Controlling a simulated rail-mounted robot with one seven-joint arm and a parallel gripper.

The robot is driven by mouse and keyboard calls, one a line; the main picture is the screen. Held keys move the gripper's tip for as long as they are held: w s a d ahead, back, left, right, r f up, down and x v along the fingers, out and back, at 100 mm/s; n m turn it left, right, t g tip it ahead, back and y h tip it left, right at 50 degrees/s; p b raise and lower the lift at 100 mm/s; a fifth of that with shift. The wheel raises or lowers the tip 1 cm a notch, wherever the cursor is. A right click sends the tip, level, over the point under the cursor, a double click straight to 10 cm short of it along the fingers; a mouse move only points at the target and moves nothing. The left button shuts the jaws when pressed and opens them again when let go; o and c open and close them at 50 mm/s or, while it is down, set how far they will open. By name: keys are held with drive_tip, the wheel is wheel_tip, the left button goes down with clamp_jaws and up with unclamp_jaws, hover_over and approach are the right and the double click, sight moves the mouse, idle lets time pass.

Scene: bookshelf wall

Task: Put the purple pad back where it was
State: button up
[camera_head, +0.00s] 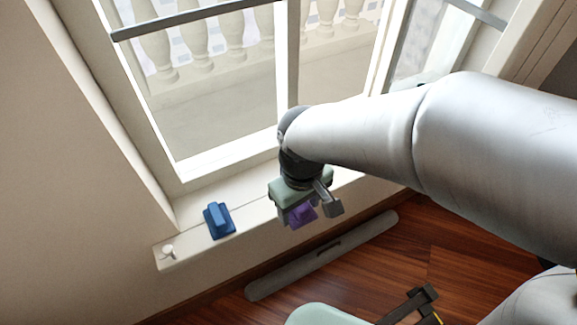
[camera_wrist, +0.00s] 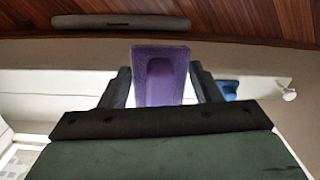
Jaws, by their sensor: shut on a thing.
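The purple pad (camera_head: 302,213) is at my gripper (camera_head: 305,208), in front of the window sill in the head view. In the wrist view the purple pad (camera_wrist: 160,76) sits between the two dark fingers of my gripper (camera_wrist: 162,88), which are shut on it. The pad shows a raised darker middle block. The arm hides part of the pad in the head view. I cannot tell whether the pad touches the sill.
A blue pad (camera_head: 219,220) and a small white knob (camera_head: 168,251) are on the left end of the window sill (camera_head: 190,246). A long grey bar (camera_head: 320,256) lies low along the wall by the wooden floor (camera_head: 385,262). The window (camera_head: 215,95) is behind the sill.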

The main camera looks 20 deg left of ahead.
drive_tip(key=w+a+f, duration=0.2)
drive_tip(key=a+f, duration=0.1)
drive_tip(key=w+a+f+b, duration=0.1)
drive_tip(key=w+a+f, duration=0.1)
drive_tip(key=a+f, duration=0.1)
drive_tip(key=w+a+f, duration=0.2)
drive_tip(key=a+f, duration=0.1)
drive_tip(key=shift+w+a+b, duration=0.2)
drive_tip(key=shift+w+b, duration=0.05)
drive_tip(key=shift+b, duration=0.15)
drive_tip(key=shift+f, duration=1.45)
drive_tip(key=shift+f+b, duration=0.2)
drive_tip(key=shift+b, duration=0.15)
drive_tip(key=o, duration=1.3)
drive_tip(key=shift+r, duration=0.1)
wheel_tip(320, 180, up, 12)
drive_tip(key=p, duration=0.2)
